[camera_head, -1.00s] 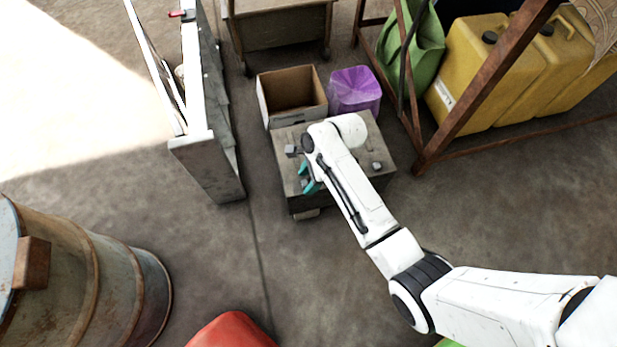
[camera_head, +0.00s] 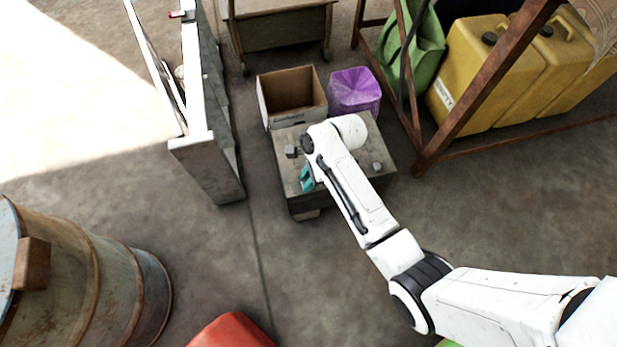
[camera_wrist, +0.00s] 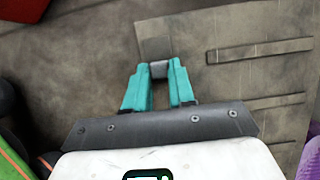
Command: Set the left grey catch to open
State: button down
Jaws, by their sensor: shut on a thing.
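The grey wooden box (camera_head: 349,188) stands on the floor with small grey catches on its top. One grey catch (camera_head: 291,151) is at its upper left and another grey block (camera_head: 376,167) is on the right. My gripper (camera_head: 305,183) is low over the left part of the top, with its teal fingers together. In the wrist view my gripper (camera_wrist: 160,75) is shut on a small grey catch (camera_wrist: 159,70), whose end shows between the fingertips. A flat grey patch lies just beyond it. My arm hides the middle of the top.
An open cardboard box (camera_head: 292,95) and a purple bin (camera_head: 354,91) stand right behind the wooden box. A rusty rack with yellow canisters (camera_head: 480,75) is at the right. A rusty barrel (camera_head: 95,275) and a red object (camera_head: 230,332) are nearer. Floor left of the box is clear.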

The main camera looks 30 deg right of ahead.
jog(key=shift+w+a+r+p, duration=0.1)
jog(key=shift+a+r+p, duration=0.05)
jog(key=shift+a+p, duration=0.3)
jog(key=shift+w+a+r+p, duration=0.1)
jog(key=shift+a+p, duration=0.2)
jog(key=shift+p, duration=0.25)
jog(key=shift+w+a+f, duration=0.15)
jog(key=shift+a+f, duration=0.05)
jog(key=shift+a, duration=0.1)
jog(key=c, duration=0.9)
grip_release()
jog(key=p+v, duration=0.6)
jog(key=v, duration=0.4)
jog(key=shift+d+r, duration=0.15)
jog(key=shift+r, duration=0.15)
